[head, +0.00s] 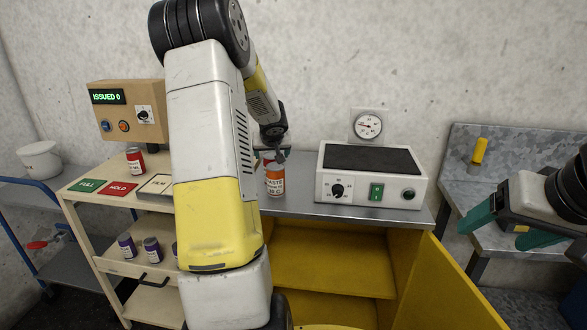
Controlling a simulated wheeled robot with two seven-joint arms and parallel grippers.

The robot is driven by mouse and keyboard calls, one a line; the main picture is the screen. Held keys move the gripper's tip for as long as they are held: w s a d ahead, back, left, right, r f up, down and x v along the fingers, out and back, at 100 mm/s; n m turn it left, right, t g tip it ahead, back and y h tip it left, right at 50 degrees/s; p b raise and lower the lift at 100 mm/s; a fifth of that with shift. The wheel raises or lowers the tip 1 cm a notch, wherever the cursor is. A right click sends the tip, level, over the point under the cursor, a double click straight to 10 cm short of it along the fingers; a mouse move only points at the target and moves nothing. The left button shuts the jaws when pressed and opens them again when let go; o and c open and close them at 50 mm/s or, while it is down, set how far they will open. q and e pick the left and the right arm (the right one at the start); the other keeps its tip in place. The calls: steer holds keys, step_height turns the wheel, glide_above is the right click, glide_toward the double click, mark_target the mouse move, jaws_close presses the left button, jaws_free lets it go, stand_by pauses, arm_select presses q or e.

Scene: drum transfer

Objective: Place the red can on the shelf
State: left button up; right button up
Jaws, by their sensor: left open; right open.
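A small red can (135,160) with a white label stands upright on the top of a cream shelf unit (78,193), at its back left. A white can with an orange-red label reading WASTE (275,184) stands on the grey bench top. My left gripper (272,155) is open at the top of the waste can, with its fingers partly hidden by the arm; I cannot tell whether it touches the can. My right gripper (480,222) is open and empty, with teal fingers, in front of the bench at the right.
Flat FULL (88,186) and HOLD (122,189) cards lie on the cream unit's top; purple-labelled cans (152,249) stand below. A hotplate-like device (370,176) sits right of the waste can. The yellow cabinet (330,258) below is open. My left arm hides the middle.

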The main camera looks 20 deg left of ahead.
arm_select(q)
steer(key=x, duration=0.4)
steer(key=shift+s+f, duration=0.1)
steer(key=shift+f, duration=0.25)
jaws_close()
